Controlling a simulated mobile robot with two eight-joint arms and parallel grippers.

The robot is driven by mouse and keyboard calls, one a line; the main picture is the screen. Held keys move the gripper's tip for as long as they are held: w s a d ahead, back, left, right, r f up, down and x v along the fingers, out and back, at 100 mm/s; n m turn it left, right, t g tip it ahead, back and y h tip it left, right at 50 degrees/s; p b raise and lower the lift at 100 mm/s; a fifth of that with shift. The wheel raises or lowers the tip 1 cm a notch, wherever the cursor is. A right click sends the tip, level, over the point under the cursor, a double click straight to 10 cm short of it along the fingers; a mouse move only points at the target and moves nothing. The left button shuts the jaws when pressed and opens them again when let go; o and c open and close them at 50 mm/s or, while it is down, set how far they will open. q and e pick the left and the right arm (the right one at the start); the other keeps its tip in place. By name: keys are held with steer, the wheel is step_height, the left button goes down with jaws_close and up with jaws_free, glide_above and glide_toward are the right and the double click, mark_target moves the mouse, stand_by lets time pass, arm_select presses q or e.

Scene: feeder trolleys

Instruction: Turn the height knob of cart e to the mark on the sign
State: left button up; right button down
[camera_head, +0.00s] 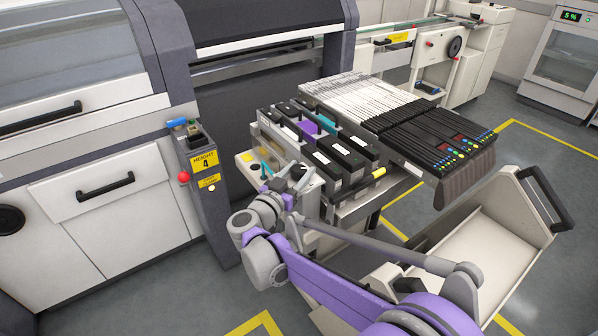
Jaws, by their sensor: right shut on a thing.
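The yellow sign (204,161) on the grey machine post reads "HEIGHT 4". The cart (349,211) to its right carries several black feeder units, with a pale control panel (246,159) at its left end. My right gripper (292,180) is at this end of the cart, its purple and grey arm reaching in from the bottom right. It is shut on the height knob, which the fingers mostly hide; I cannot read the knob's setting. My left gripper is not in view. The cart's letter cannot be made out.
A red button (184,177) sticks out from the post beside the sign. A bank of black feeders (436,138) juts out on the right above an open pale bin (476,248). Yellow lines mark the grey floor, clear at the lower left.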

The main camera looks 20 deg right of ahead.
steer(key=m+g+h, duration=0.2)
steer(key=g, duration=0.1)
steer(key=m+g+h+p, duration=0.1)
steer(key=m+g+h, duration=0.1)
steer(key=g, duration=0.1)
steer(key=shift+f+m, duration=0.1)
steer(key=shift+m, duration=0.2)
steer(key=shift+s+m+g+h+p, duration=0.1)
steer(key=shift+m+g+h+p, duration=0.5)
steer(key=shift+m+g, duration=1.15)
steer(key=shift+f+n+g, duration=0.1)
steer(key=shift+n+g, duration=0.15)
steer(key=shift+g, duration=0.2)
steer(key=shift+c, duration=1.3)
jaws_free()
steer(key=shift+d, duration=0.1)
steer(key=s+a, duration=0.1)
steer(key=a, duration=0.9)
steer(key=shift+s+a+p, duration=0.2)
steer(key=shift+a+p, duration=0.15)
steer(key=shift+a, duration=0.05)
